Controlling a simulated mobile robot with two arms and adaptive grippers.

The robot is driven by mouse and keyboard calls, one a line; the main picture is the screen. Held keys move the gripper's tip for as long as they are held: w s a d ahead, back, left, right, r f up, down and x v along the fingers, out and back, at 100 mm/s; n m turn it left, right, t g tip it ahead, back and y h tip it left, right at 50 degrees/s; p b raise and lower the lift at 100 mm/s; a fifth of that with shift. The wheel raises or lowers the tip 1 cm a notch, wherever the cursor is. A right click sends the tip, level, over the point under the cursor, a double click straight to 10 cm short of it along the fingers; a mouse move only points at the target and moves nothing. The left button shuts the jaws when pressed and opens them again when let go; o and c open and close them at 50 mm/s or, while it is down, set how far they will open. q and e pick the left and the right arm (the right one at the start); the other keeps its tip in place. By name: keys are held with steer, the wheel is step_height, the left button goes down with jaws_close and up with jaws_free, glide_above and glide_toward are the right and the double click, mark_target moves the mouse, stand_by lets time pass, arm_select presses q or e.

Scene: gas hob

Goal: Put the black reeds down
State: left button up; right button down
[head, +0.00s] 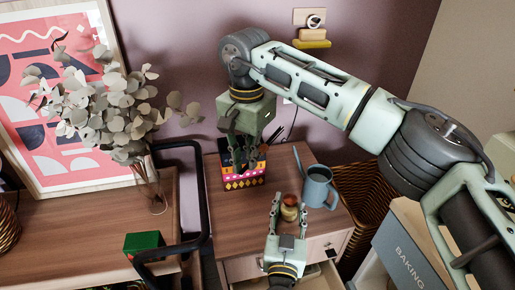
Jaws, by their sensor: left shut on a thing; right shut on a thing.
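My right gripper (242,138), on the arm from the right, points down over a colourful patterned box (245,181) on the wooden cabinet top. Dark, thin shapes, which look like the black reeds (245,158), show between its fingers and the box. The gripper is shut on them, but the fingers hide much of them. I cannot tell whether their lower ends are inside the box or behind it. My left gripper (288,209), low in the view, is shut on a small round olive jar (289,210) with a reddish top. The jar is at the cabinet top's front part.
A wicker basket (365,192) is further right. A vase of eucalyptus (150,185) and a green box (144,242) are left. A drawer (318,277) below is open. The cabinet top's left front is clear.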

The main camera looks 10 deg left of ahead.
steer(key=shift+r, duration=0.25)
glide_above(255, 230)
step_height(255, 230, down, 8)
step_height(255, 230, down, 6)
steer(key=shift+s+r, duration=0.1)
steer(key=shift+r, duration=0.15)
steer(key=shift+f, duration=2.15)
steer(key=shift+f, duration=0.15)
steer(key=c, duration=1.8)
jaws_free()
steer(key=shift+c, duration=0.2)
